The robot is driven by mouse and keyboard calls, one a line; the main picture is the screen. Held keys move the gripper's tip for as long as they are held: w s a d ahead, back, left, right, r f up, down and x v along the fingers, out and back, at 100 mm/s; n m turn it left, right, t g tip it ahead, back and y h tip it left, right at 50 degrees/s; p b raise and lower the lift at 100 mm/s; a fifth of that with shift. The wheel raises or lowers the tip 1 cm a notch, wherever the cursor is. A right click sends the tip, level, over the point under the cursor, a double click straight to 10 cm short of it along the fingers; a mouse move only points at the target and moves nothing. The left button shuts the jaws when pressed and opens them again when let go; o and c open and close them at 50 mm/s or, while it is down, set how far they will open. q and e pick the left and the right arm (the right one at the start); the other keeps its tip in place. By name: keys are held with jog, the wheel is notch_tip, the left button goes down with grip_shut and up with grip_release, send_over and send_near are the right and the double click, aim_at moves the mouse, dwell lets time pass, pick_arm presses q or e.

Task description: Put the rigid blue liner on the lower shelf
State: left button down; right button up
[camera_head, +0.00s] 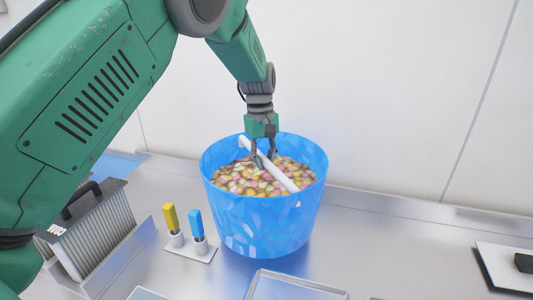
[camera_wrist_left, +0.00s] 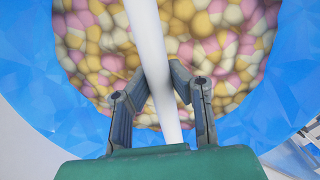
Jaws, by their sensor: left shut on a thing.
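The rigid blue liner (camera_head: 262,225) is a faceted, bucket-like container full of pink, yellow and cream pieces (camera_head: 240,180). It is upright at the counter's middle; I cannot tell whether its base touches the counter. A white bar (camera_head: 285,178) crosses its open top from rim to rim. My left gripper (camera_head: 264,158) comes down from above and is shut on this bar. In the left wrist view the fingers (camera_wrist_left: 158,78) close on either side of the bar (camera_wrist_left: 150,40), with the blue wall (camera_wrist_left: 30,75) around. The lower shelf cannot be made out. My right gripper is out of view.
A metal counter (camera_head: 375,240) runs along a white wall. Left of the liner stand a yellow-handled and a blue-handled tool (camera_head: 196,224) in a holder, and a finned unit (camera_head: 90,225). A tray (camera_head: 290,287) lies in front. A white board (camera_head: 505,265) is at right. The counter's right middle is clear.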

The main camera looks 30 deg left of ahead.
pick_arm(q)
jog(key=shift+w+a+f, duration=0.15)
jog(key=shift+f, duration=0.45)
notch_tip(320, 180, down, 4)
jog(key=shift+a+r+p, duration=0.1)
jog(key=shift+a+p, duration=0.05)
jog(key=shift+p, duration=0.25)
jog(key=c, duration=1.6)
grip_release()
jog(key=shift+s, duration=0.2)
jog(key=shift+o, duration=0.3)
jog(key=shift+s, duration=0.1)
